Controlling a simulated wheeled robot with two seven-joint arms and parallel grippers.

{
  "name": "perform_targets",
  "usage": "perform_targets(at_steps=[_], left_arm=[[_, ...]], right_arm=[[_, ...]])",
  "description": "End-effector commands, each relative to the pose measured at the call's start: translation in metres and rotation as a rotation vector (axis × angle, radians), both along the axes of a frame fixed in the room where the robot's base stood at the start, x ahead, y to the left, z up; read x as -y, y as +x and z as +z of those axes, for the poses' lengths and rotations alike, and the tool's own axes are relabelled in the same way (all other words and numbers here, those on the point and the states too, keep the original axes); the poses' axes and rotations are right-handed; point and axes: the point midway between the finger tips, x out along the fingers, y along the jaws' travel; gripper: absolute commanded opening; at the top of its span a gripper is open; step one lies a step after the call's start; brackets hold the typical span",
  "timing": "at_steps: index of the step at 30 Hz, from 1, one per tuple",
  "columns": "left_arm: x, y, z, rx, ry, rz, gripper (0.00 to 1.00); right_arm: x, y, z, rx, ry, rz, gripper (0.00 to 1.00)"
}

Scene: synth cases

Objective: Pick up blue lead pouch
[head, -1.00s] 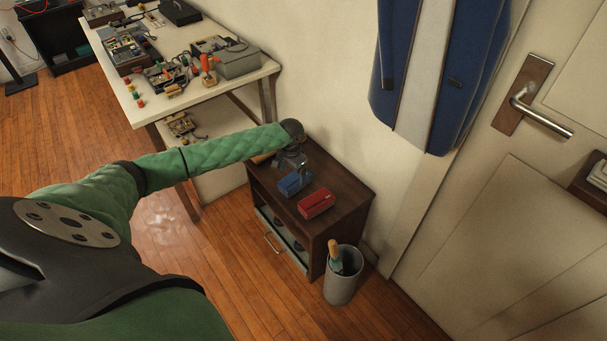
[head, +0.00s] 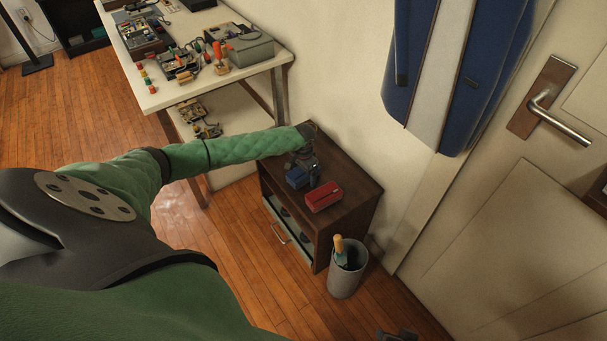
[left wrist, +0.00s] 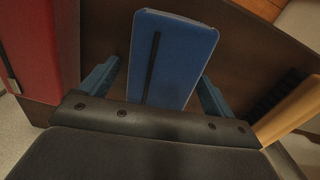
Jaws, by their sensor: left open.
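The blue lead pouch (head: 297,178) lies on the dark brown cabinet top, beside a red pouch. My left gripper (head: 311,171) is over it, pointing down, and partly covers it. In the left wrist view the blue pouch (left wrist: 172,60) reaches in between the two open fingers of my left gripper (left wrist: 160,86), with a gap on each side. The pouch's near end is hidden behind the gripper body. A dark piece at the bottom edge of the head view looks like my right gripper (head: 397,335); its jaws cannot be made out.
The red pouch (head: 324,197) lies close by, also in the left wrist view (left wrist: 46,48). A tan object (left wrist: 290,110) is at the right there. A grey bin (head: 346,276) stands beside the cabinet (head: 352,190). A cluttered white workbench (head: 165,92) stands behind.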

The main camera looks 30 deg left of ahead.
Motion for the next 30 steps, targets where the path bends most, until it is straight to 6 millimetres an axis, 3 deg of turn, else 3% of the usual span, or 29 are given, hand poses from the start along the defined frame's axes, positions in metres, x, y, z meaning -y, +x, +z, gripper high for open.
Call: perform_targets(at_steps=[5,13,23,30], left_arm=[[0.0,0.0,0.0,0.0,0.0,0.0,0.89],[0.0,0.0,0.0,0.0,0.0,0.0,0.4],[0.0,0.0,0.004,0.001,0.001,0.0,0.38],[-0.001,0.001,0.037,0.003,0.001,-0.001,0.38]], right_arm=[[0.0,0.0,0.0,0.0,0.0,0.0,0.35],[0.0,0.0,0.0,-0.002,-0.001,0.0,0.35],[0.0,0.0,-0.001,-0.001,0.0,0.0,0.35],[-0.001,0.002,-0.012,0.008,0.002,-0.003,0.35]])
